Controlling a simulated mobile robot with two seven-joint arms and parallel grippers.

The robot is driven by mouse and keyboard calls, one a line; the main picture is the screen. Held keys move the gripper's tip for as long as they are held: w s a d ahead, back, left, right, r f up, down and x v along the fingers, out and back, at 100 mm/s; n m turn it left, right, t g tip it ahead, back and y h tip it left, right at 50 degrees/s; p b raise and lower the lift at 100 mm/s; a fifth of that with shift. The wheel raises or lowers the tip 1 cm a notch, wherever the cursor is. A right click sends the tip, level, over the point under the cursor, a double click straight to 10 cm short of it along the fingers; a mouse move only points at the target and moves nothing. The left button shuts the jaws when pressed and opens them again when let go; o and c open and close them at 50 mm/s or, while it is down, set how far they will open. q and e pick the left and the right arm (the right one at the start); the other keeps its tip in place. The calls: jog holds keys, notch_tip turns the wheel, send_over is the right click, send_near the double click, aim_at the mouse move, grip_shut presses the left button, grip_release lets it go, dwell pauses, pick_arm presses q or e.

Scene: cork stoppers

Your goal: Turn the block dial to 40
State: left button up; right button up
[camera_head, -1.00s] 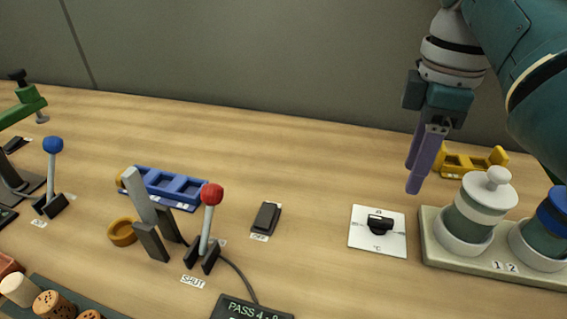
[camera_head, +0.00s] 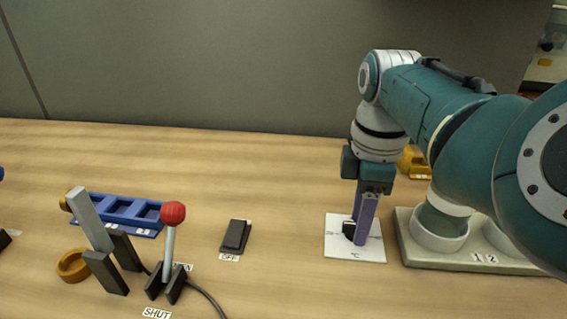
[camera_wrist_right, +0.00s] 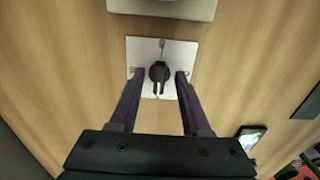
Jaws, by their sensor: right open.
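The block dial is a black knob (camera_head: 348,229) on a white square plate (camera_head: 371,252) marked °C, on the table. In the right wrist view the knob (camera_wrist_right: 160,72) stands in the middle of its plate (camera_wrist_right: 147,49), between my fingertips. My right gripper (camera_head: 361,236) points down over the plate and partly hides the knob in the head view. In the wrist view my right gripper (camera_wrist_right: 160,74) is open, with a gap on each side of the knob. The scale marks are too small to read. My left gripper is not in view.
Right of the plate is a beige rack (camera_head: 420,253) with round holders, partly behind my right arm. Left are a black rocker switch (camera_head: 235,236) labelled OFF, a red-knobbed lever (camera_head: 172,213) and a blue tray (camera_head: 125,211). A yellow piece (camera_head: 414,162) lies behind my gripper.

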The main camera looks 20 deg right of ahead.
grip_shut()
dwell(0.4)
